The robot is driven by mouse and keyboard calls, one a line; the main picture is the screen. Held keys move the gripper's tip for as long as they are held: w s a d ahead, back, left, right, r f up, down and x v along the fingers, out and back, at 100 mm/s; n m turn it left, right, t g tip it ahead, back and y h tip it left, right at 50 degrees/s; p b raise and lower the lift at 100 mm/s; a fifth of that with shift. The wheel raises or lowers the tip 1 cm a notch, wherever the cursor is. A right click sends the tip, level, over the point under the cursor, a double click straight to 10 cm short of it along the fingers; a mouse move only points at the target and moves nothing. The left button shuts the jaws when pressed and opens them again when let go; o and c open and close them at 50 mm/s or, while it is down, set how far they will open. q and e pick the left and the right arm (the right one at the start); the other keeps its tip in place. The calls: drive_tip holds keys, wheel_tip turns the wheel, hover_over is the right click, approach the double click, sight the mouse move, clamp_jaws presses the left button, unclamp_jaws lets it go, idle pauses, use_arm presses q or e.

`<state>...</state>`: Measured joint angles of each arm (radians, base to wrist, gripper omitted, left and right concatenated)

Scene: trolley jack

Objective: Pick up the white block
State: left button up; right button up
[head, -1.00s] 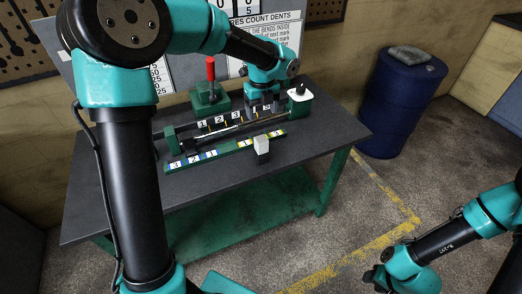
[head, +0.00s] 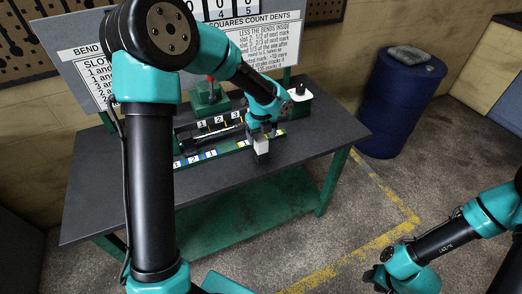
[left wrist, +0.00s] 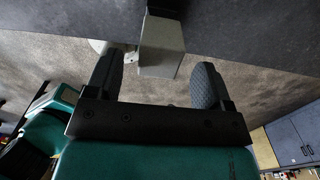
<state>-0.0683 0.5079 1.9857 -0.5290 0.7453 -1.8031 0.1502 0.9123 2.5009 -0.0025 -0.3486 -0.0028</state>
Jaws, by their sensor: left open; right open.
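The white block (head: 261,146) stands upright on a dark lower part near the front edge of the table (head: 225,188). My left gripper (head: 262,135) is just above and at it in the head view. In the left wrist view the block (left wrist: 160,60) shows pale grey between the two open fingers of my left gripper (left wrist: 156,70), with space visible on both sides. Its dark part (left wrist: 163,10) extends toward the tabletop. My right gripper (head: 378,280) is low at the right, far from the table, and its fingers are small and dark.
A green fixture with numbered plates (head: 218,123) lies behind the block, partly hidden by my left arm. A red-handled green stand (head: 210,98) and a sign board (head: 265,48) are further back. A blue barrel (head: 400,100) stands right of the table. The front right tabletop is clear.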

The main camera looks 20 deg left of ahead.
sight(261, 145)
use_arm(q)
drive_tip(key=shift+f, duration=2.6)
clamp_jaws()
